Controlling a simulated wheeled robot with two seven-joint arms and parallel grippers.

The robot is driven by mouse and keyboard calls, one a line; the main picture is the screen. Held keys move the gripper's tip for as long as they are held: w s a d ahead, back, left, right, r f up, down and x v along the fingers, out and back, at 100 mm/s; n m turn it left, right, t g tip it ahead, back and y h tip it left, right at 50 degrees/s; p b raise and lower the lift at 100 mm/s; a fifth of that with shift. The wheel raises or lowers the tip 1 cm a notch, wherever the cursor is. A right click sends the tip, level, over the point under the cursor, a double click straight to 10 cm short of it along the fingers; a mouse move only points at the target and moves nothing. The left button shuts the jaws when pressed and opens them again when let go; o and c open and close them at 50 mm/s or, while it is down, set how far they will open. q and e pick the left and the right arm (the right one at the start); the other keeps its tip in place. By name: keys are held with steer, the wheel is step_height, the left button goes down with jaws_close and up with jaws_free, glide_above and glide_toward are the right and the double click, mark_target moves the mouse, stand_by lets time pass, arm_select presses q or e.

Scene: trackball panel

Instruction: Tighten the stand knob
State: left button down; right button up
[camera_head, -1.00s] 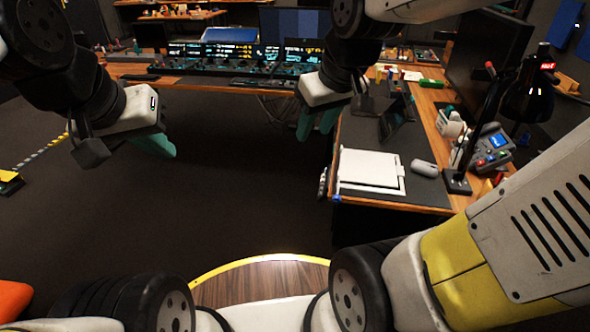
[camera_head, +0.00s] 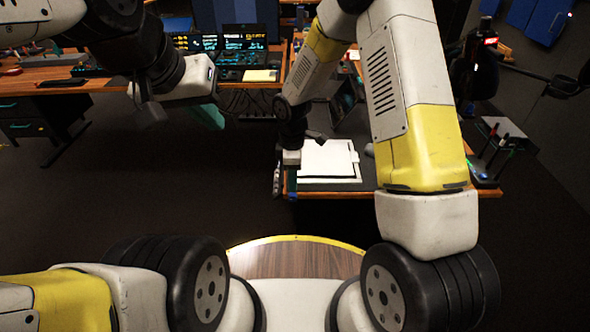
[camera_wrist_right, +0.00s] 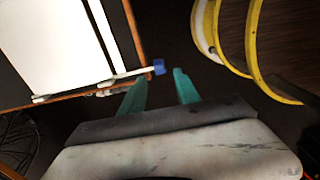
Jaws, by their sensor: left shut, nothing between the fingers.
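A small blue knob-like end (camera_wrist_right: 159,67) on a thin white rod shows in the right wrist view, beside the desk corner. I cannot tell whether it is the stand knob. My right gripper (camera_wrist_right: 161,74) has its two teal fingers apart, with the blue end in line with the gap between the tips; contact is not clear. In the head view the right wrist (camera_head: 291,158) hangs at the near left corner of the desk, and its fingers are hard to make out. My left gripper (camera_head: 208,116) is shut and empty, in the air left of the desk.
A white board or pad (camera_head: 327,160) lies on the right desk, close to the right wrist. A dark lamp (camera_head: 472,75) and a pen holder (camera_head: 497,145) stand further right. A console desk (camera_head: 50,80) is at the back left. The floor between is clear.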

mark_target(293, 194)
step_height(293, 194, down, 7)
stand_by(0.3)
jaws_close()
